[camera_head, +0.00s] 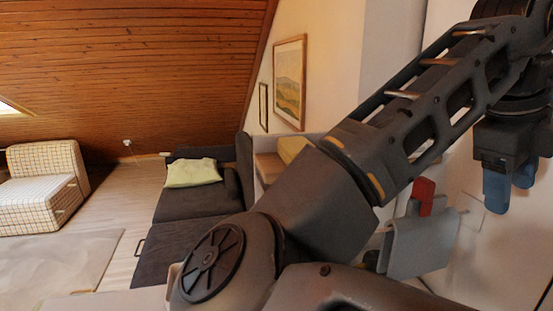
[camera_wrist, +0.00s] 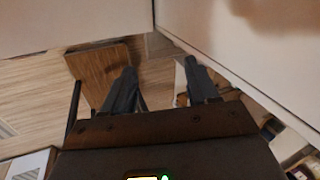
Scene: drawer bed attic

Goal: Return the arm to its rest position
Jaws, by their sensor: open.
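My arm crosses the right half of the head view, rising from the bottom middle to the upper right, with its elbow bent. My gripper (camera_head: 509,193) hangs at the right edge of the head view, its blue-grey fingertips pointing down. In the wrist view my gripper (camera_wrist: 158,82) has its two dark fingers spread apart, with nothing between them. It is open and empty. A brown wooden panel or seat (camera_wrist: 100,68) lies beyond the left finger, apart from it as far as I can tell.
A pale wall or cabinet face (camera_wrist: 250,65) is close on the right in the wrist view. In the head view, a dark sofa bed (camera_head: 185,205) with a light green pillow (camera_head: 192,173) stands mid-room. A checked armchair (camera_head: 45,185) is far left. Wooden floor (camera_head: 125,195) between them is clear.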

